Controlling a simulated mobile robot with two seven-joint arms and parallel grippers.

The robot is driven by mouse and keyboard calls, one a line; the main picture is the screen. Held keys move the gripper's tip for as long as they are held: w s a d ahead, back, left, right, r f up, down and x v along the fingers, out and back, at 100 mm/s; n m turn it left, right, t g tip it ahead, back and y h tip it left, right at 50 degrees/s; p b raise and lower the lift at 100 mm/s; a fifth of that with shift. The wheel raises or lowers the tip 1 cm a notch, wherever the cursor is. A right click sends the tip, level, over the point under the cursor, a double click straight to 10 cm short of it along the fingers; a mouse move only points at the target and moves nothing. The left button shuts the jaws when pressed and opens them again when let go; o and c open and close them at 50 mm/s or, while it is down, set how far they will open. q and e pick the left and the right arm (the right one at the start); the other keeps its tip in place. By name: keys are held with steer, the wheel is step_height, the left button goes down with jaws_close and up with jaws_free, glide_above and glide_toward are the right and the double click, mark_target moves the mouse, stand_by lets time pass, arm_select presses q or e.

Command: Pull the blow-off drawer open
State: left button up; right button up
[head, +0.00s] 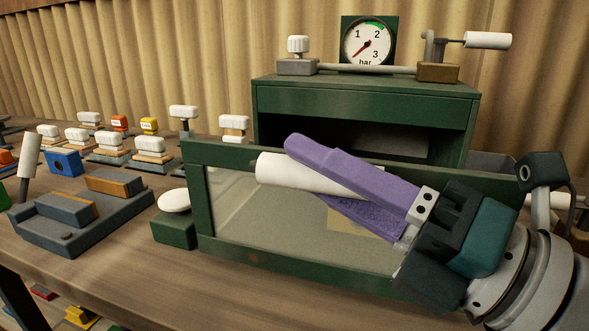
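The green cabinet (360,100) stands at the back of the bench, with a dark opening in its front. A green-framed, see-through front panel (200,215), which looks like the drawer front, stands forward of that opening. A white cylindrical bar (275,170), seemingly its handle, runs across the upper part of the panel. My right gripper (302,170) reaches in from the right. Its two purple fingers lie above and below the bar and look closed on it. The fingers hide the bar's right part. My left gripper is out of view.
A gauge (367,43) and a white-handled lever (487,40) stand on the cabinet. A white button on a green block (174,220) is close to the panel's left edge. A grey block fixture (85,215) and several white-topped clamps fill the left. Bench wood in front is clear.

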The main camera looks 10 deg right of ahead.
steer(key=shift+o, duration=1.2)
steer(key=b+v, duration=0.1)
steer(key=v, duration=0.9)
steer(key=shift+b, duration=0.3)
